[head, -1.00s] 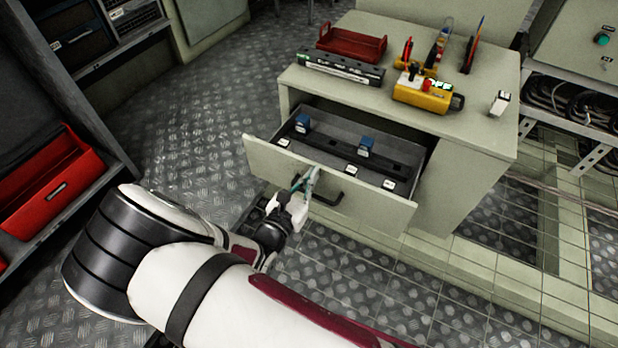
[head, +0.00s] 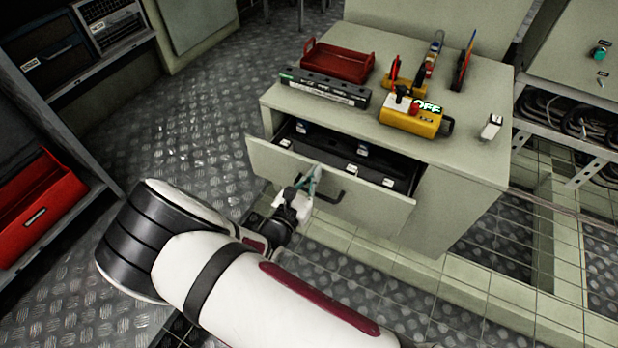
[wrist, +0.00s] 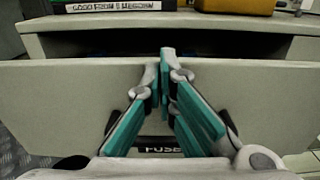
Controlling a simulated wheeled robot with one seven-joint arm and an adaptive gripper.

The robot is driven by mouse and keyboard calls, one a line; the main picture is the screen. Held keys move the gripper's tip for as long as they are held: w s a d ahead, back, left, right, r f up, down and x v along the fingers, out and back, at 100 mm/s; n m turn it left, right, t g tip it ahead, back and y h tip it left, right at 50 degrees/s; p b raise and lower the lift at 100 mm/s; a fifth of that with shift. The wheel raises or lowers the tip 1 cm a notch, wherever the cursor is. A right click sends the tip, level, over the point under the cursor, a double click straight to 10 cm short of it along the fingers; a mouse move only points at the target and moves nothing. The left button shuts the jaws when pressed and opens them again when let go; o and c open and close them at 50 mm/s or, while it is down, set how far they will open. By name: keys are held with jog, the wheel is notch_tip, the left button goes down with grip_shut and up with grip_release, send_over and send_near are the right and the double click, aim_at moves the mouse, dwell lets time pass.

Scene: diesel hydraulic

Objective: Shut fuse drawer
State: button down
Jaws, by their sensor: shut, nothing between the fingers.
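The fuse drawer (head: 374,209) is a pale drawer in the cabinet, partly open, with a black insert and small white-labelled blocks showing inside. It also shows in the wrist view (wrist: 60,100), where its front spans the picture and a partly hidden label reads "FUSE". A dark handle (head: 331,197) is on its front. My gripper (head: 314,172) has teal-padded fingers and is shut and empty. Its fingertips (wrist: 168,55) are at the upper part of the drawer front; they look to be against it, though contact is hard to confirm.
On the cabinet top (head: 464,158) stand a red tray (head: 340,62), a black labelled strip (head: 324,87), a yellow device (head: 410,119) and upright tools. A red bin (head: 40,205) is at left. Metal floor (head: 190,120) is clear left of the cabinet.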

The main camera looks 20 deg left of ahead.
jog(key=w+d, duration=0.1)
jog(key=w, duration=1.1)
jog(key=shift+w, duration=0.2)
jog(key=shift+w+r, duration=0.1)
jog(key=shift+r, duration=0.05)
jog(key=s+a+p, duration=0.1)
jog(key=s+p, duration=0.2)
jog(key=s, duration=1.1)
jog(key=shift+s, duration=0.3)
